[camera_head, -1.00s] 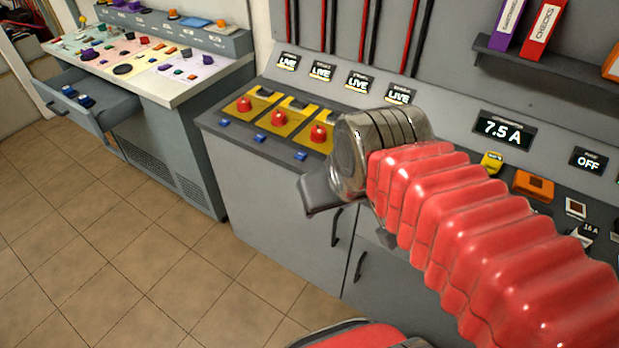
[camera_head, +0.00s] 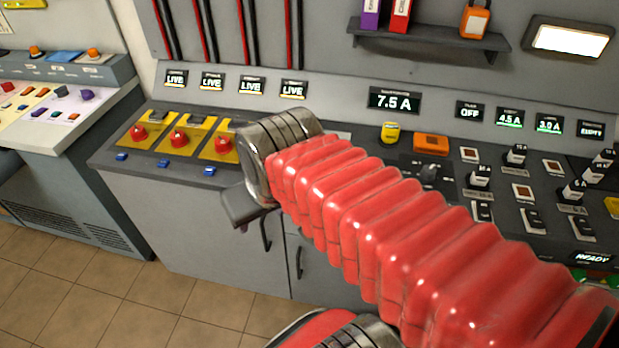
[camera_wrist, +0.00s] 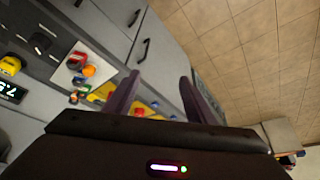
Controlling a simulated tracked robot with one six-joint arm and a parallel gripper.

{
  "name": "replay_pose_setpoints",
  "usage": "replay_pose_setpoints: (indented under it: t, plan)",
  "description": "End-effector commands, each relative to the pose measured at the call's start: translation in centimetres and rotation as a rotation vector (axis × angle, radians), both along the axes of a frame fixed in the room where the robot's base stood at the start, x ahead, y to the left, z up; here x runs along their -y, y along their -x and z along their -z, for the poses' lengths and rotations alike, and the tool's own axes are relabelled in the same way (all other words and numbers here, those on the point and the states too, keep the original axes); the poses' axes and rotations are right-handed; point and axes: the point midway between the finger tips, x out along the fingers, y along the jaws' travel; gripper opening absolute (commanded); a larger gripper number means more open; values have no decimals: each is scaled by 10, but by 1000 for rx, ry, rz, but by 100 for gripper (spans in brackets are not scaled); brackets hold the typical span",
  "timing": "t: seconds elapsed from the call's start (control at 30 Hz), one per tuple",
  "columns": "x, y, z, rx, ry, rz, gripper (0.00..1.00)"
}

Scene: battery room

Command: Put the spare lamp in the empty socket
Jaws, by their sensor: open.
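My gripper (camera_head: 245,205) hangs at the front edge of the grey bench (camera_head: 210,210), right of the red buttons. In the wrist view its two dark fingers (camera_wrist: 158,76) are apart with nothing between them. The wrist view shows a white tray or card (camera_wrist: 64,76) with a small red thing (camera_wrist: 76,60) and an orange rounded thing (camera_wrist: 88,71) on it. I cannot tell whether either is the spare lamp. In the head view my arm hides most of that area. I cannot pick out the empty socket. A display (camera_head: 590,131) at the far right reads EMPTY.
Yellow plates with red buttons (camera_head: 179,138) line the bench's left end. A yellow item (camera_head: 390,133), an orange block (camera_head: 431,144) and several switches (camera_head: 479,176) stand to the right. A shelf (camera_head: 430,38) hangs above. Tiled floor (camera_head: 90,300) is clear in front.

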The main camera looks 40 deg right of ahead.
Motion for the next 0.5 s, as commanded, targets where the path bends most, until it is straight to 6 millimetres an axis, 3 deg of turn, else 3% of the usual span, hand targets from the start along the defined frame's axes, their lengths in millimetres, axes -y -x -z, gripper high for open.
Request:
replay_pose_setpoints:
  t: [0.5]
  plan:
    - [115,-29,27,-119,-91,288,50]
